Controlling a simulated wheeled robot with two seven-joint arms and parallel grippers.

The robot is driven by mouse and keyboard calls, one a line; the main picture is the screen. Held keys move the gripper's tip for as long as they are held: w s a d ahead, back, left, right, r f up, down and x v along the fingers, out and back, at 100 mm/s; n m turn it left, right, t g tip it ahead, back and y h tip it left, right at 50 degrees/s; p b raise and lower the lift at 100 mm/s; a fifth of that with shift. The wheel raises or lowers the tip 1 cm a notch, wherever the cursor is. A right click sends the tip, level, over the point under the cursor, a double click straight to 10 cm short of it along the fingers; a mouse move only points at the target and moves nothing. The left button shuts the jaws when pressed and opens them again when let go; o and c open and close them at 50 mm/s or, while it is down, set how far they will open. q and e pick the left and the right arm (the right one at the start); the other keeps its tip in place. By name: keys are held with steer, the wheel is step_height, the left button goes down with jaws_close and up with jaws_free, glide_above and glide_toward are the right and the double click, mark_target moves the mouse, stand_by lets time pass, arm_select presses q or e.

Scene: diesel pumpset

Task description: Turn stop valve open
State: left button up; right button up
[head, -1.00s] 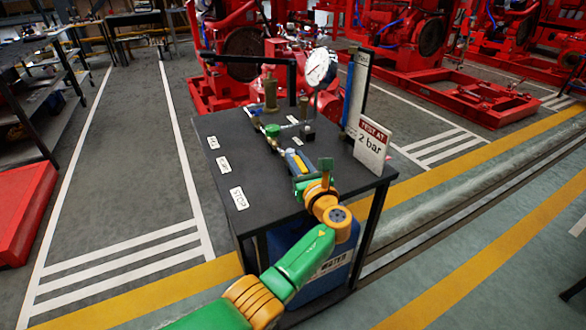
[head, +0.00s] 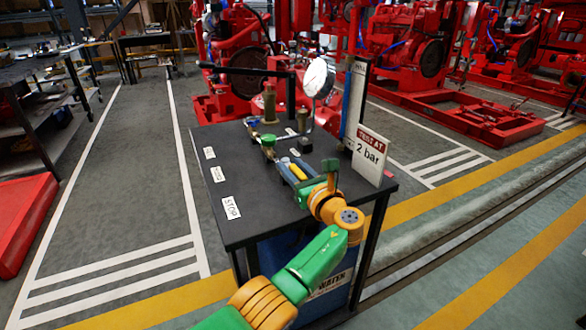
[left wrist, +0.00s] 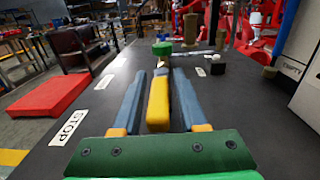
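A yellow lever handle (left wrist: 158,102) lies on the pipework over the black table, by the STOP label (head: 231,208); I take it to be the stop valve's. My left gripper (left wrist: 160,78) reaches over the table with its blue-grey fingers on both sides of this handle. A narrow gap shows at least on the left side, so the fingers look open around it. In the head view, the left gripper (head: 289,166) points away from me towards the pipework, with yellow between its fingers. The valve body is mostly hidden. My right gripper is in neither view.
A green-handled valve (head: 268,140) and a pressure gauge (head: 319,78) stand farther back on the table (head: 250,185). A "TEST AT 2 bar" sign (head: 370,158) stands at the right edge. A blue water container (head: 335,290) is below.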

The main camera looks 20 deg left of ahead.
arm_select(q)
steer(key=shift+o, duration=0.2)
steer(key=shift+s+d, duration=0.1)
steer(key=shift+d, duration=0.05)
steer(key=p+v, duration=0.2)
steer(key=v, duration=0.4)
steer(key=shift+s+d, duration=0.25)
steer(key=shift+f, duration=0.1)
